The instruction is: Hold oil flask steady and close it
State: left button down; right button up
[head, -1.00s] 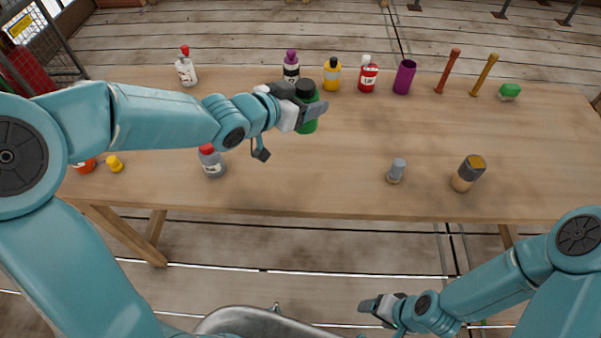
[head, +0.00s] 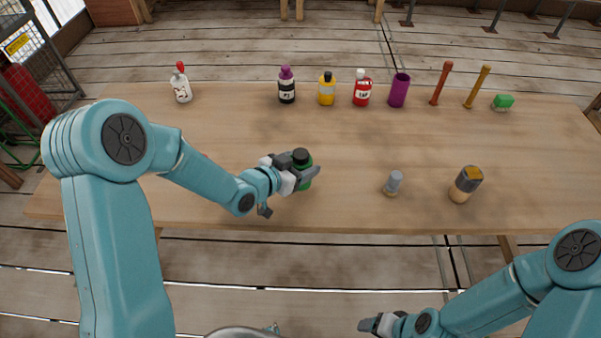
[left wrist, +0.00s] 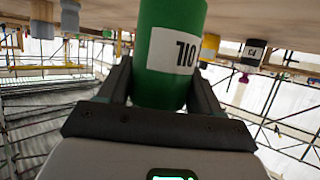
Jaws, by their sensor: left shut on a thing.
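The oil flask (head: 306,181) is green with a black top (head: 301,156), and stands roughly upright over the middle-left of the table. My left gripper (head: 307,176) is shut around its body. In the left wrist view the flask (left wrist: 171,45) sits between both fingers, its white OIL label upside down in the picture. That view does not show the black top, and I cannot tell how tightly it sits or whether the flask touches the table. My right gripper (head: 368,325) is low in front of the table, empty and away from the flask; its finger gap is unclear.
On the table (head: 350,150), a back row holds a white bottle (head: 182,91), purple-capped bottle (head: 286,90), yellow bottle (head: 326,92), red bottle (head: 362,92) and purple cup (head: 399,92). A small grey-topped item (head: 393,183) and a dark-topped jar (head: 465,184) stand front right.

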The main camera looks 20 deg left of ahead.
pick_arm(q)
jog(key=shift+w, duration=0.1)
jog(key=shift+f, duration=0.3)
notch_tip(320, 180, down, 3)
jog(key=shift+f, duration=0.2)
jog(key=shift+r, duration=0.1)
